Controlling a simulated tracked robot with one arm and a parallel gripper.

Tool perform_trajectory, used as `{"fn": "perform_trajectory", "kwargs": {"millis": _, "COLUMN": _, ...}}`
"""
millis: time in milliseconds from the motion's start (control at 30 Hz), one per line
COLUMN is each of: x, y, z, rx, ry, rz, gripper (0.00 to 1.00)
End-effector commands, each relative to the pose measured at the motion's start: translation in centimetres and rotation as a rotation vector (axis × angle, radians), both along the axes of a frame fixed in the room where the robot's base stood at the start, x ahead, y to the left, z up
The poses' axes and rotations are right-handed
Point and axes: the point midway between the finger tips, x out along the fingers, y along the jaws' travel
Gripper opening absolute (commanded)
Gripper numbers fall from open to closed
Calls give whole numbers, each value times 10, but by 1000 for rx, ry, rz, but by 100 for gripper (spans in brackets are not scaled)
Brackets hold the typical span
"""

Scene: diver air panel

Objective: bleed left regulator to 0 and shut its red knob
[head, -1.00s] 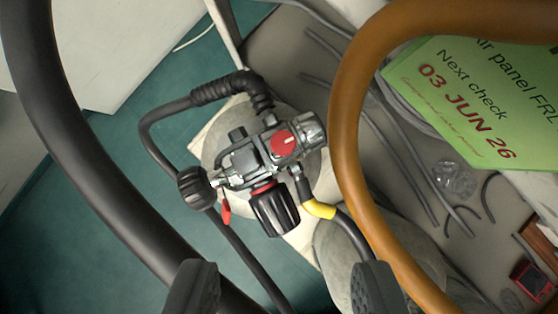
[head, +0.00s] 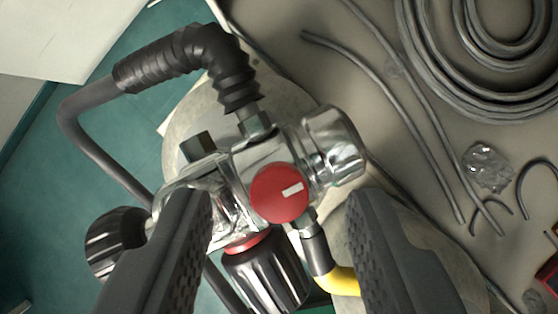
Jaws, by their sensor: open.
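The regulator (head: 215,200) is a chrome block with hoses, on top of a pale rounded cylinder. Its round red knob (head: 280,193) with a white mark faces me near the middle of the head view. A black ribbed knob (head: 265,275) with a red collar sits below it, and another black knob (head: 115,240) is at the left end. My gripper (head: 280,220) is open and empty. Its two dark fingers stand either side of the red knob, apart from it in the picture. The left finger hides part of the chrome body. I see no gauge reading.
A black corrugated hose (head: 185,60) arches over the regulator's upper left. A yellow-sleeved hose (head: 338,282) leaves below it. Coiled grey hoses (head: 440,70) and a clear plastic bag (head: 488,167) lie on the grey surface to the right. Teal floor (head: 110,120) shows at left.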

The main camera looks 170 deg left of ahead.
Motion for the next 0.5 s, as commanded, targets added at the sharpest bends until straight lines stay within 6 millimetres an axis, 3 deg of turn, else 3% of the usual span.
{"fn": "perform_trajectory", "kwargs": {"millis": 200, "x": 4, "y": -1, "z": -11, "rx": 1, "ry": 0, "rz": 0, "gripper": 41}}
{"fn": "perform_trajectory", "kwargs": {"millis": 500, "x": 5, "y": -1, "z": -12, "rx": 0, "ry": -1, "rz": 0, "gripper": 41}}
